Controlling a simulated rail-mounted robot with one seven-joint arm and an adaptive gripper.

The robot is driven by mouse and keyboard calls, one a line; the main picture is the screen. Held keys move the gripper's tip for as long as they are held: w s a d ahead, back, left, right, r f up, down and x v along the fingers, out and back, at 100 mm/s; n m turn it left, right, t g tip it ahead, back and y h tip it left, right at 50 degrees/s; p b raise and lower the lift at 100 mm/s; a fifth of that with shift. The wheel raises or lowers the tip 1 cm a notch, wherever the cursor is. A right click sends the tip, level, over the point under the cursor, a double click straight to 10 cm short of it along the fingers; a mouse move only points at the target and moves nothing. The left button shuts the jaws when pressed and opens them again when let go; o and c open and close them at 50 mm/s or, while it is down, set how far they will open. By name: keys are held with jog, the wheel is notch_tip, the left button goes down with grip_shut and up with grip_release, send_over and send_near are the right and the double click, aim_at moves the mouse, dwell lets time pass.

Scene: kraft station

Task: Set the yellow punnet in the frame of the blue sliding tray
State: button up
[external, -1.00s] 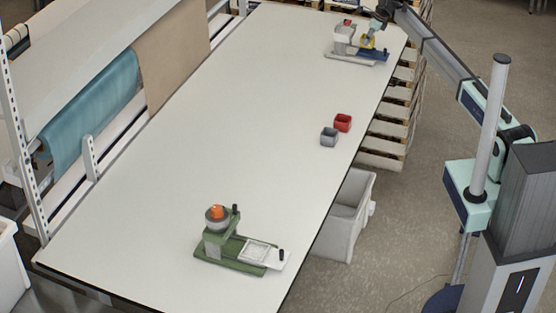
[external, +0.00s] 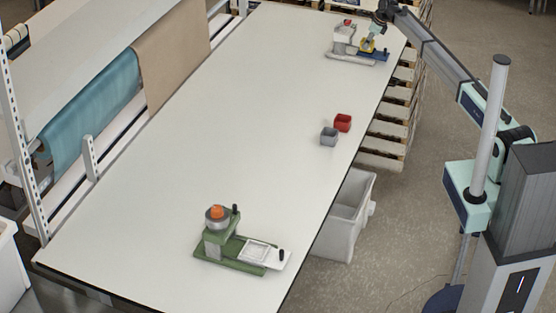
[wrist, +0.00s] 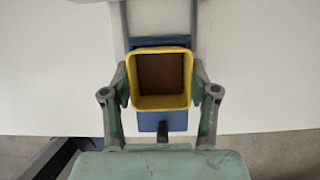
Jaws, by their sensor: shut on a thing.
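The yellow punnet (wrist: 160,103) is held upright between the two fingers of my gripper (wrist: 160,88) in the wrist view, its open top facing the camera. In the external view the punnet (external: 367,47) is small, below my gripper (external: 372,36) at the far end of the table. The blue sliding tray (wrist: 149,122) lies under the punnet, with blue showing behind and in front of it. The tray also shows in the external view (external: 380,55). The punnet covers the tray's frame, so I cannot tell whether it touches it.
The blue tray belongs to a grey-white station (external: 342,42) with a red piece (external: 347,23) on top. A red punnet (external: 342,122) and a grey punnet (external: 329,136) stand mid-table near the right edge. A green station (external: 232,246) stands at the near end. The table (external: 220,130) between is clear.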

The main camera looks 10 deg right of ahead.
jog(key=shift+f, duration=0.65)
dwell(1.8)
jog(key=o, duration=1.2)
jog(key=shift+o, duration=0.2)
notch_tip(320, 180, up, 8)
jog(key=p, duration=0.4)
